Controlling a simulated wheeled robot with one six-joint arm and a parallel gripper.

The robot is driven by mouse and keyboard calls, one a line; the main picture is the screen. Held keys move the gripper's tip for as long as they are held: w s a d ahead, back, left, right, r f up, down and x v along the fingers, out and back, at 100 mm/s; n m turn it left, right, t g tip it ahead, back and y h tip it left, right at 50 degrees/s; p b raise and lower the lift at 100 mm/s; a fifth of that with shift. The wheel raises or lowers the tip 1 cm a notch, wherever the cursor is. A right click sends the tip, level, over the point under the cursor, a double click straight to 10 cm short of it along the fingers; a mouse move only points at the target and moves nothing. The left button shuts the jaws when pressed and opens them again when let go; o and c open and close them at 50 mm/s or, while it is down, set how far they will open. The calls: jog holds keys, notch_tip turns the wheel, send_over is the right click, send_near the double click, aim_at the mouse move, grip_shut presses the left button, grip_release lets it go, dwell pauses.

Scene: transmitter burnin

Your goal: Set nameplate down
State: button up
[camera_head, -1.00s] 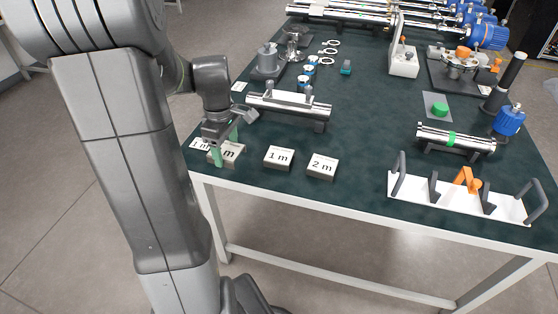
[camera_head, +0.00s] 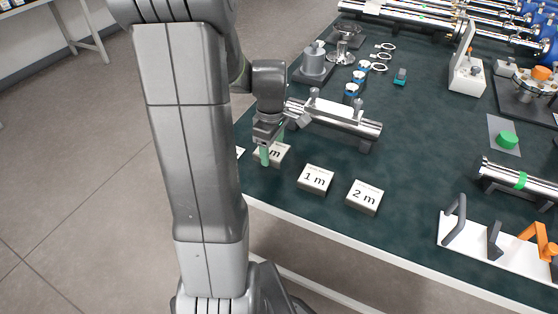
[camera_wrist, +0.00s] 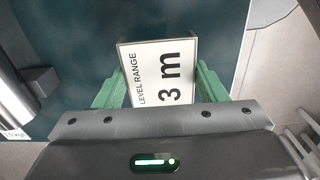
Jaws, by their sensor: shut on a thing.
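The nameplate (camera_head: 276,153), a pale block whose face reads "LEVEL RANGE 3 m" in the wrist view (camera_wrist: 163,72), is between the green fingers of my gripper (camera_head: 271,149). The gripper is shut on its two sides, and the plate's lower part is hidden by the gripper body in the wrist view. It is at the table's near left edge, face up, in line with the "1 m" plate (camera_head: 315,179) and "2 m" plate (camera_head: 364,197). I cannot tell whether its underside touches the table.
The dark green table (camera_head: 410,160) has bare room around the plates. A silver cylinder on a stand (camera_head: 338,118) lies just behind them. A white rack with grey and orange holders (camera_head: 480,245) is at the right front. A small white label (camera_head: 240,152) lies left of the gripper.

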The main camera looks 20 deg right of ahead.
aim_at(272, 151)
notch_tip(272, 151, down, 4)
jog(key=shift+f+b, duration=0.2)
jog(key=shift+b, duration=0.1)
jog(key=shift+r, duration=0.1)
jog(key=o, duration=1.1)
jog(key=shift+c, duration=0.2)
notch_tip(272, 151, up, 12)
jog(key=shift+p, duration=0.95)
jog(key=shift+o, duration=0.2)
